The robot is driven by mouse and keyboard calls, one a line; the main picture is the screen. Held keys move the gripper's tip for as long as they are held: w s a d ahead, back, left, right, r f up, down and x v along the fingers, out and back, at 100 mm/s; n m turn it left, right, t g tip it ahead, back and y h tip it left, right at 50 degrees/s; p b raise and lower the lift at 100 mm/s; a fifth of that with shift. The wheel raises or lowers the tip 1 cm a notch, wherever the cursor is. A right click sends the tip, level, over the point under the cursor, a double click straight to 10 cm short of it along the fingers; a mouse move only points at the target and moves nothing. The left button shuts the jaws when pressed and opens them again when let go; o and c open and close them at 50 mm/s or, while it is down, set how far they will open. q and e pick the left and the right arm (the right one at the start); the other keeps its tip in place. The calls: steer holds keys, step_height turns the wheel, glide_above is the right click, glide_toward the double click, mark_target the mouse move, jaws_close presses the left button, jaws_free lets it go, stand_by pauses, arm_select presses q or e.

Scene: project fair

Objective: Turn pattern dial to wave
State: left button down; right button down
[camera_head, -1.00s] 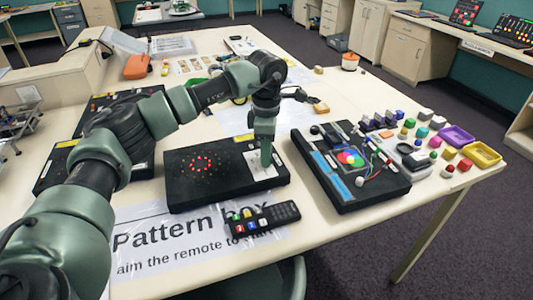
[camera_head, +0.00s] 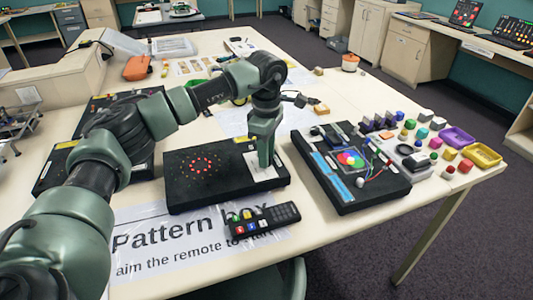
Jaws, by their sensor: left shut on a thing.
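The pattern box is a flat black box (camera_head: 215,190) in the middle of the table. My left gripper (camera_head: 264,164) points down onto this plate and is shut on the dial there. The dial is hidden by the fingers, so its pointer and the plate's markings cannot be read. My right gripper is out of view.
A black remote (camera_head: 265,221) lies in front of the box, on a "Pattern box" sign (camera_head: 165,250). A second black box (camera_head: 350,195) with coloured discs stands close on the right. Several small coloured blocks, balls and trays (camera_head: 457,138) lie beyond it.

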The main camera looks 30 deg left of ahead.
arm_select(q)
steer(key=c, duration=1.1)
jaws_free()
step_height(320, 180, up, 8)
steer(key=shift+f+b, duration=0.1)
steer(key=shift+b, duration=0.45)
